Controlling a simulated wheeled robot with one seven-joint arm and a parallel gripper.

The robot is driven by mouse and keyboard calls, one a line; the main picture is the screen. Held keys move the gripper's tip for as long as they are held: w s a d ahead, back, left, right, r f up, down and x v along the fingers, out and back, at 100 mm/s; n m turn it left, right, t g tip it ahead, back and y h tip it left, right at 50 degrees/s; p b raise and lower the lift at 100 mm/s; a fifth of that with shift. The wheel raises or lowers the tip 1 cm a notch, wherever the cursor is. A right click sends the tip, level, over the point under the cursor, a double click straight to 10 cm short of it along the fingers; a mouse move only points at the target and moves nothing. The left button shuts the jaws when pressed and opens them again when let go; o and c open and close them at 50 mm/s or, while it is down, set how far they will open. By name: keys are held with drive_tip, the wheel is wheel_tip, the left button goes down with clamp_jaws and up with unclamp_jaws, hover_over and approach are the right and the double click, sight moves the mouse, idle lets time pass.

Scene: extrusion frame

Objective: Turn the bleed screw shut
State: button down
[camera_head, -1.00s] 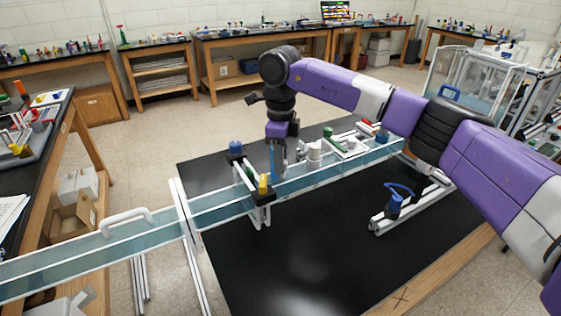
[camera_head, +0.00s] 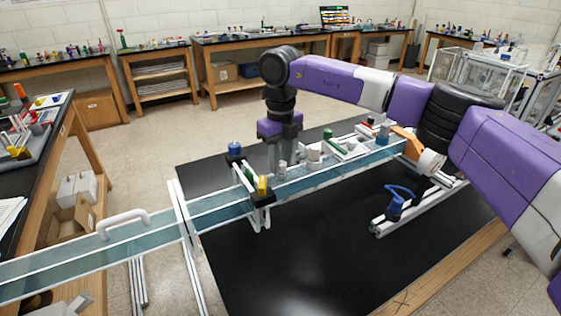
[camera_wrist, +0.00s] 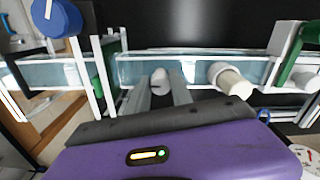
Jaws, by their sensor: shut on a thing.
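My gripper (camera_head: 281,158) points down at the clear panel rail, left of the middle of the black table. In the wrist view, the two grey fingers of my gripper (camera_wrist: 161,92) are shut on a small pale grey cylindrical screw head, which I take to be the bleed screw (camera_wrist: 160,76). It also shows below the fingers in the head view (camera_head: 282,170). The fingers hide part of its sides, and its thread and seat are hidden. I cannot tell how far it is turned.
A cream cylinder (camera_wrist: 230,82) stands right of the screw. A blue knob (camera_head: 235,148) and a yellow part (camera_head: 262,186) are to the left. A blue-handled part (camera_head: 397,201) sits on a separate rail. The black table's front (camera_head: 300,265) is clear.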

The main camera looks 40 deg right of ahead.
sight(281, 162)
idle(0.4)
drive_tip(key=c, duration=1.1)
unclamp_jaws()
drive_tip(key=shift+c, duration=0.2)
drive_tip(key=shift+r+b, duration=0.75)
drive_tip(key=shift+r, duration=3.2)
